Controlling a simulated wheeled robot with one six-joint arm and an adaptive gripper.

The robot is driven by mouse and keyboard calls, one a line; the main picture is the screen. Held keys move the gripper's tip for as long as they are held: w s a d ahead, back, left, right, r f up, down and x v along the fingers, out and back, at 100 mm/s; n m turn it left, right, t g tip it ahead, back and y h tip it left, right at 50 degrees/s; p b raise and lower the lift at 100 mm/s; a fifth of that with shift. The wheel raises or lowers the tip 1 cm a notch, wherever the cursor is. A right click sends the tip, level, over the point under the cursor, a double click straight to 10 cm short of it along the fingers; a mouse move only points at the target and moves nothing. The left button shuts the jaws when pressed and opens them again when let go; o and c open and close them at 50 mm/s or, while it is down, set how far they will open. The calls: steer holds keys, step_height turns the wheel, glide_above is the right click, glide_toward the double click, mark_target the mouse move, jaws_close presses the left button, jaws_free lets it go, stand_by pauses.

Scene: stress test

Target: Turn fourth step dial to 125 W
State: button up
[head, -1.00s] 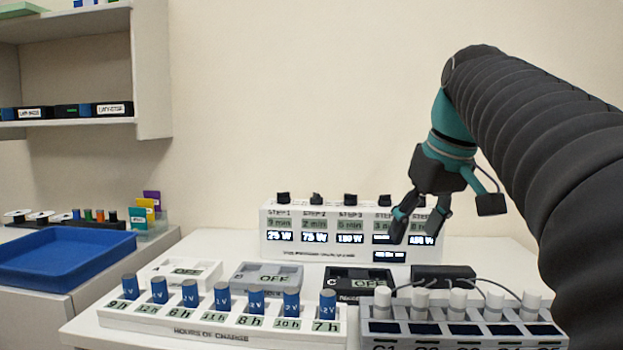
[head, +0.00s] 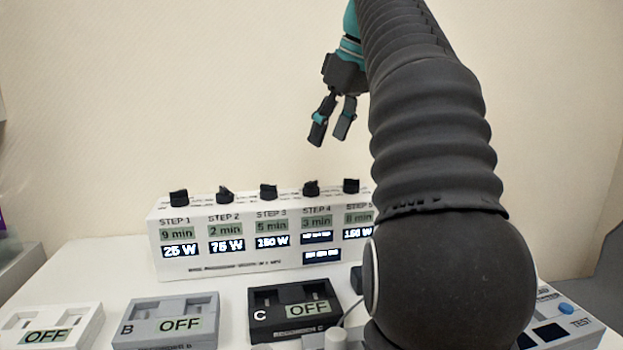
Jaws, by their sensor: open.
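The white step panel (head: 230,265) stands at the back of the table with a row of black dials on top. The fourth step dial (head: 311,188) sits above the STEP 4 label. The STEP 4 column reads 3 min, and its dark display (head: 317,237) carries small text that I cannot read; a second small display sits below it. The other displays read 25 W, 75 W, 150 W and 150 W. My gripper (head: 329,138) is open and empty, pointing down, above and apart from the fourth dial. The dial's pointer direction is too small to tell.
In front of the panel stand a white box (head: 60,322), a grey box B (head: 145,309) and a black box C (head: 263,318), each reading OFF. My arm covers the right side of the panel. A device with a blue button (head: 565,309) shows at right.

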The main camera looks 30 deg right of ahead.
mark_target(312, 182)
steer(key=b+x, duration=0.2)
steer(key=x, duration=0.8)
steer(key=shift+f+b, duration=0.15)
steer(key=shift+b, duration=0.2)
steer(key=shift+c, duration=0.3)
jaws_close()
